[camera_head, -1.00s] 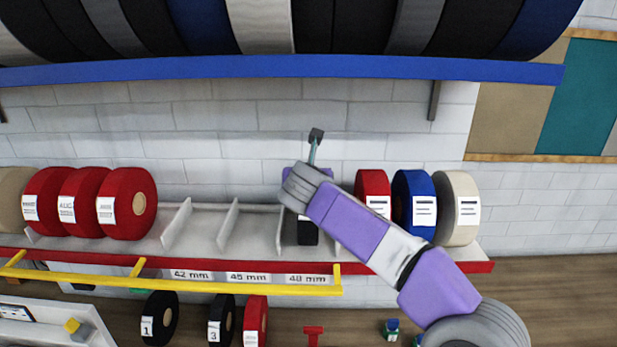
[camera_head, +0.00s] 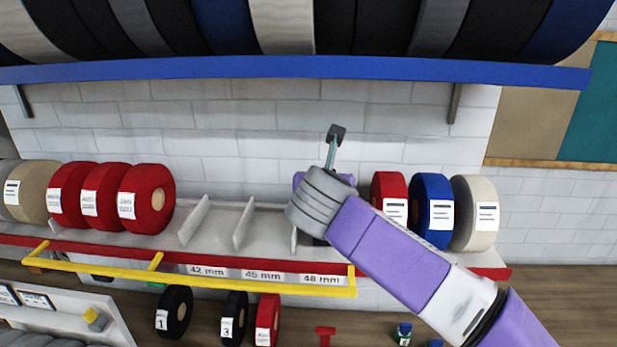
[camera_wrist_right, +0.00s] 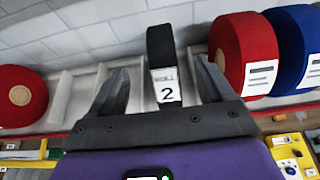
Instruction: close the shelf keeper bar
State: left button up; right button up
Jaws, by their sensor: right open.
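The yellow keeper bar (camera_head: 200,280) runs along the front of the shelf (camera_head: 440,266), low and out in front of its red edge, on short yellow arms. Part of it shows at the left of the right wrist view (camera_wrist_right: 22,155). My right gripper (camera_wrist_right: 163,78) is open, with one finger on each side of a black roll labelled 2 (camera_wrist_right: 160,50) that stands upright on the shelf. I cannot tell whether the fingers touch it. In the head view my right wrist hides the gripper and most of that roll. My left gripper is not in view.
Red (camera_head: 388,190), blue (camera_head: 430,205) and cream rolls (camera_head: 475,210) stand right of my wrist. Several red rolls (camera_head: 148,200) stand at left. Slots between thin grey dividers (camera_head: 243,222) are empty. A blue upper shelf (camera_head: 300,67) carries large rolls above.

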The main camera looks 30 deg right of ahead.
aim_at(99, 273)
jog(key=k, duration=1)
